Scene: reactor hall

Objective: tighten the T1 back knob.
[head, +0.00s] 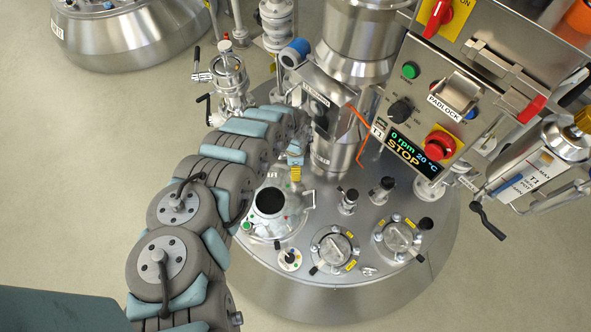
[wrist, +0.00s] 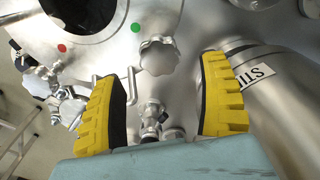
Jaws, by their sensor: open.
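In the wrist view a silver star-shaped knob (wrist: 158,55) stands beside the dark round opening of the hatch, near a green dot. It lies ahead of the gap between the yellow fingertips of my gripper (wrist: 160,72), which is open and empty. I see no contact between fingers and knob. In the head view my gripper (head: 295,172) is just behind the hatch (head: 270,201) on the T1 vessel lid (head: 330,205). There my arm and gripper largely hide the back of the hatch, and the knob cannot be made out.
A second star knob (wrist: 38,82) sits at the left in the wrist view. The T1 control box (head: 430,105) and an orange-handled part (head: 360,135) stand right of my gripper in the head view.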

